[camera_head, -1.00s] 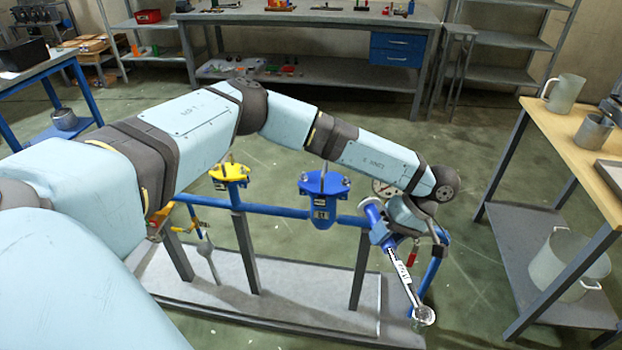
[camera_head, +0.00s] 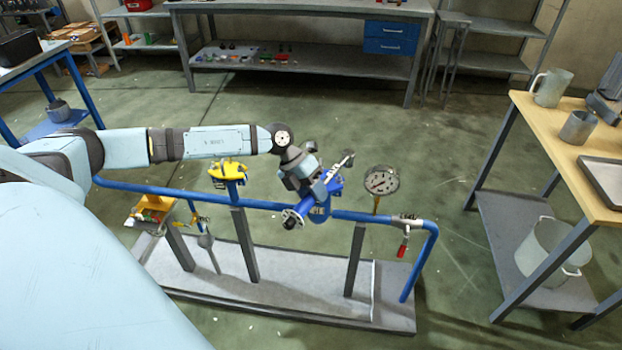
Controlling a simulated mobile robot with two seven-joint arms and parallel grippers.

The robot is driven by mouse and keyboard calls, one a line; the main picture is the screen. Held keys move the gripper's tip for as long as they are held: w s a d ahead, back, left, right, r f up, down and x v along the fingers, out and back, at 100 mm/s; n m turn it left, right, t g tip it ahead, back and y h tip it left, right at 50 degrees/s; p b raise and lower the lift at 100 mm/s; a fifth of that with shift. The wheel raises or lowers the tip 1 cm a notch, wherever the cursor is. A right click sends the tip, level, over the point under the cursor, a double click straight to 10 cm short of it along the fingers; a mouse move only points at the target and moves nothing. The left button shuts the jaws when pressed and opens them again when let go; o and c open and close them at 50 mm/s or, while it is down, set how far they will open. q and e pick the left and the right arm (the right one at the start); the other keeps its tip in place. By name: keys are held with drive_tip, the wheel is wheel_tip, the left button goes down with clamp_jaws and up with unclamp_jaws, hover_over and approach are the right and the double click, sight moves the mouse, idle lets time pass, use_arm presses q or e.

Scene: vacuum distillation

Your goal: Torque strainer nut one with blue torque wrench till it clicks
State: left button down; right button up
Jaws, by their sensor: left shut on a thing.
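The blue torque wrench (camera_head: 303,206) has a blue handle, a pale shaft and a ratchet head (camera_head: 348,157). My left gripper (camera_head: 312,190) is shut on its handle and holds it slantwise over the blue strainer (camera_head: 320,214) on the pipe. The wrench head points to the upper right, past the strainer's flange. I cannot tell whether it touches a nut. The gripper and wrench hide much of the strainer top, and strainer nut one cannot be made out. My right gripper is not in view.
The blue pipe (camera_head: 270,204) runs over a grey base (camera_head: 310,290) with a yellow-topped fitting (camera_head: 229,172), a pressure gauge (camera_head: 381,181) and a red-handled valve (camera_head: 402,247). A wooden-topped table (camera_head: 545,125) stands at the right. The floor between is clear.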

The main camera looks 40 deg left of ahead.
use_arm(q)
drive_tip(key=shift+a+r+n+t, duration=0.25)
drive_tip(key=shift+a+n+t, duration=0.05)
drive_tip(key=shift+a+n, duration=0.1)
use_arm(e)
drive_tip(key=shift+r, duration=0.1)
use_arm(q)
drive_tip(key=shift+s, duration=0.1)
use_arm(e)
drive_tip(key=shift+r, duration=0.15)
